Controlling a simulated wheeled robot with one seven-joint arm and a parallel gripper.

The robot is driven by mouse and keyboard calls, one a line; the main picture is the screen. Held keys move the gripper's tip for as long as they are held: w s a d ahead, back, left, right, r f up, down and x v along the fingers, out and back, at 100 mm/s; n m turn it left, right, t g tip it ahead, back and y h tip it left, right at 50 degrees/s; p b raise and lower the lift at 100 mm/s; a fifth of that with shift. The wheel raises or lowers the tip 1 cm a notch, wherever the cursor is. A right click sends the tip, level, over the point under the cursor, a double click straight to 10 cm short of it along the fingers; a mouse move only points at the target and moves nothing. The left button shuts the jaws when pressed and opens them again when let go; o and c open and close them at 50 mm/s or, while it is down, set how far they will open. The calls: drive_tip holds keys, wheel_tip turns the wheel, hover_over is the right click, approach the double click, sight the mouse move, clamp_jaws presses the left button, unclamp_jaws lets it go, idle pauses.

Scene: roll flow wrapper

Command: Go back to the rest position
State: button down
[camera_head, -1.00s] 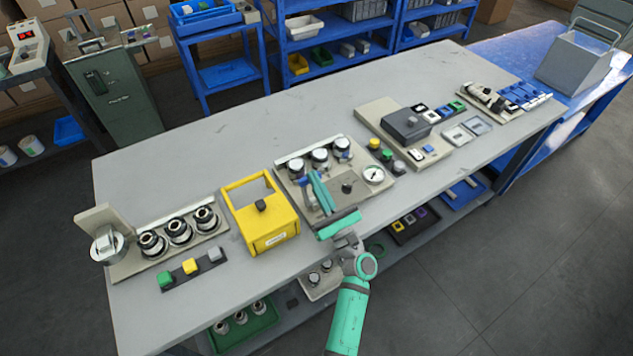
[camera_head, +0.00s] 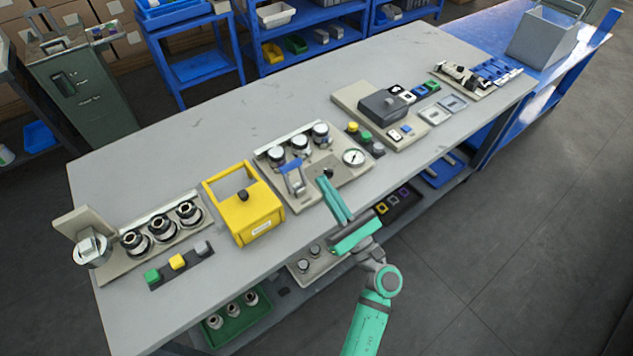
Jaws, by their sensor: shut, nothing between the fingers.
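My gripper (camera_head: 326,180) is at the end of my green arm, over the front part of the beige panel (camera_head: 338,193) in the middle of the workbench. Its fingers are together and hold nothing.
A yellow box (camera_head: 246,207) with a handle stands left of the panel. A roll station (camera_head: 93,249) is at the far left. A dark grey unit (camera_head: 383,106) stands to the right. The bench's rear strip is clear. A lower shelf holds a green tray (camera_head: 237,319).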

drive_tip(key=s+a+f+n+g+h, duration=0.1)
drive_tip(key=s+f+n+h, duration=0.3)
drive_tip(key=s+n, duration=0.5)
drive_tip(key=s+f+n+g+h, duration=0.1)
drive_tip(key=s+f+n+h, duration=0.3)
drive_tip(key=s+n, duration=0.6)
drive_tip(key=s+a+f+n+g+h, duration=0.1)
drive_tip(key=s+f+n+h, duration=0.3)
drive_tip(key=s+n, duration=0.5)
drive_tip(key=s+h, duration=0.1)
drive_tip(key=s, duration=0.5)
drive_tip(key=shift+a+f+n+g+h, duration=0.15)
drive_tip(key=shift+a+n+g+h, duration=0.15)
drive_tip(key=shift+n+g+h, duration=0.1)
drive_tip(key=shift+s, duration=0.1)
